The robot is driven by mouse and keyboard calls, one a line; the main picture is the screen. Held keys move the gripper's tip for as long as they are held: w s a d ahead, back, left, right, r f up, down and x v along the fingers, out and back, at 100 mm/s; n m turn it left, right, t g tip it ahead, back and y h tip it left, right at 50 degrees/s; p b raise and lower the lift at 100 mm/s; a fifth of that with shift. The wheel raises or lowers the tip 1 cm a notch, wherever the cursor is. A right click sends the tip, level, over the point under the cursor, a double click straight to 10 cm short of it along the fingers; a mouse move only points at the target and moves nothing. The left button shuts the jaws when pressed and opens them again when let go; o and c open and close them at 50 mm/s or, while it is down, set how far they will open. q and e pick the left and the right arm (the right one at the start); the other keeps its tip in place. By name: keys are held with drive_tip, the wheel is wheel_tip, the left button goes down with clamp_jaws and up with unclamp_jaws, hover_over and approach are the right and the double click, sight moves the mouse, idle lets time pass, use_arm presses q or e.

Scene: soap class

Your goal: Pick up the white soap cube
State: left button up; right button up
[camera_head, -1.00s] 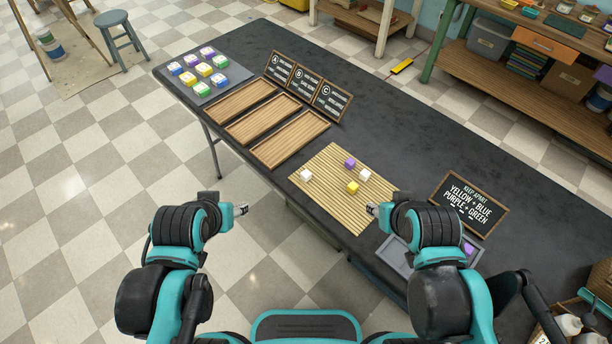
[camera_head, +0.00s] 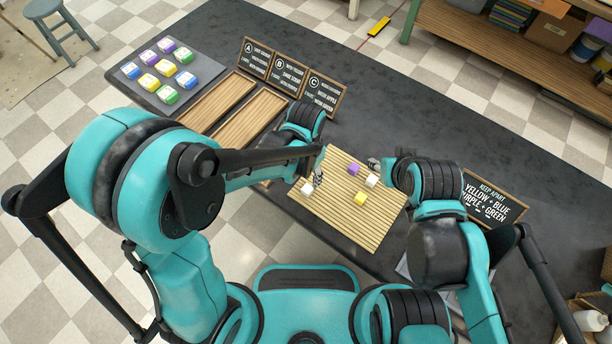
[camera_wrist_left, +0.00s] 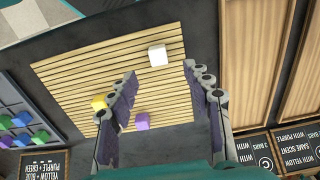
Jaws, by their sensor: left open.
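A slatted wooden mat (camera_head: 345,225) bears several small cubes. One white soap cube (camera_head: 307,188) sits at its left edge; another white cube (camera_head: 372,180) sits farther right. My left gripper (camera_head: 318,179) is open and empty, just above and beside the left white cube. In the left wrist view, a white cube (camera_wrist_left: 158,55) shows beyond and between the parted fingers (camera_wrist_left: 160,78), apart from them. The second white cube is not visible there, perhaps hidden by a finger. My right gripper (camera_head: 375,164) is near the mat's far right edge; its jaw state is unclear.
A purple cube (camera_head: 353,170) and a yellow cube (camera_head: 361,199) share the mat. Wooden trays (camera_head: 250,118) and lettered signs (camera_head: 288,72) stand left of it. A grey board (camera_head: 190,98) holds several soaps. A keep-apart sign (camera_head: 494,204) stands right.

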sight(306, 190)
use_arm(q)
wheel_tip(306, 190, down, 3)
drive_tip(key=shift+s+d+r+b, duration=0.1)
drive_tip(key=shift+b, duration=0.5)
wheel_tip(306, 190, down, 5)
drive_tip(key=b, duration=0.2)
drive_tip(key=shift+s+b, duration=0.1)
drive_tip(key=shift+b, duration=0.25)
drive_tip(key=shift+c, duration=0.9)
drive_tip(key=c, duration=0.8)
